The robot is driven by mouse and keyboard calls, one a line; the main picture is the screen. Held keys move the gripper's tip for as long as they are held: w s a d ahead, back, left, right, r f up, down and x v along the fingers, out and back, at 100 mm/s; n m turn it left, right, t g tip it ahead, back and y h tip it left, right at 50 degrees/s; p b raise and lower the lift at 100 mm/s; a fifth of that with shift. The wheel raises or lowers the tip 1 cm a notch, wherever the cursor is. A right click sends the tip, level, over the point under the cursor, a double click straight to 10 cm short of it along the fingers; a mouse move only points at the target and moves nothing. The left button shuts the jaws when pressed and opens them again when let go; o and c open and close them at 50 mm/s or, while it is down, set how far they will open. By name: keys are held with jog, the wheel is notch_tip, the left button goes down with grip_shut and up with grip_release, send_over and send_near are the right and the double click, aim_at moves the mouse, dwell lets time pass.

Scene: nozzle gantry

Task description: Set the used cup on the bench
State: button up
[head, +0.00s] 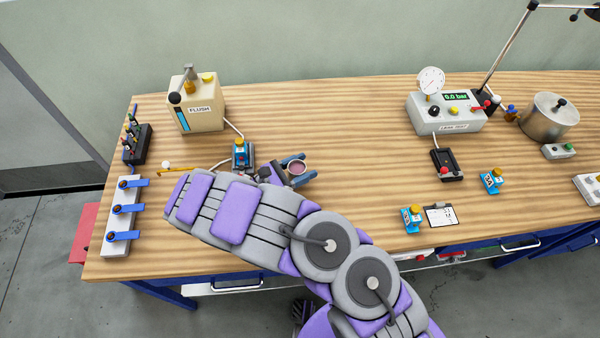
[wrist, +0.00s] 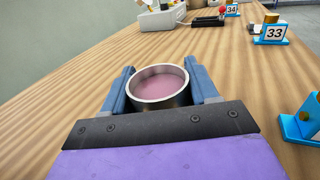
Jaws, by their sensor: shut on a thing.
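The used cup (wrist: 158,85) is a small round metal cup with a pinkish inside. It sits between the blue fingers of my gripper (wrist: 160,88), which are shut on it. It looks upright in the wrist view. In the head view the cup (head: 297,168) shows between the blue fingertips of my gripper (head: 296,167), over the left middle of the wooden bench (head: 350,130). I cannot tell whether its base touches the bench top.
A leak-test box (head: 446,115), a black cradle (head: 446,164), numbered blue stands (head: 491,181) and a pot (head: 548,118) are to the right. Bare wood lies between.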

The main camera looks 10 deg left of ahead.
aim_at(290, 179)
jog(key=shift+d+f, duration=0.25)
jog(key=shift+f, duration=0.3)
jog(key=shift+d+f, duration=0.2)
jog(key=shift+f, duration=0.35)
jog(key=shift+a, duration=0.2)
jog(key=o, duration=0.8)
jog(key=shift+a, duration=0.25)
jog(key=o, duration=0.3)
jog(key=shift+d, duration=0.25)
jog(key=p+v, duration=0.1)
jog(key=v, duration=0.6)
jog(key=shift+s+a, duration=0.25)
jog(key=shift+a, duration=0.05)
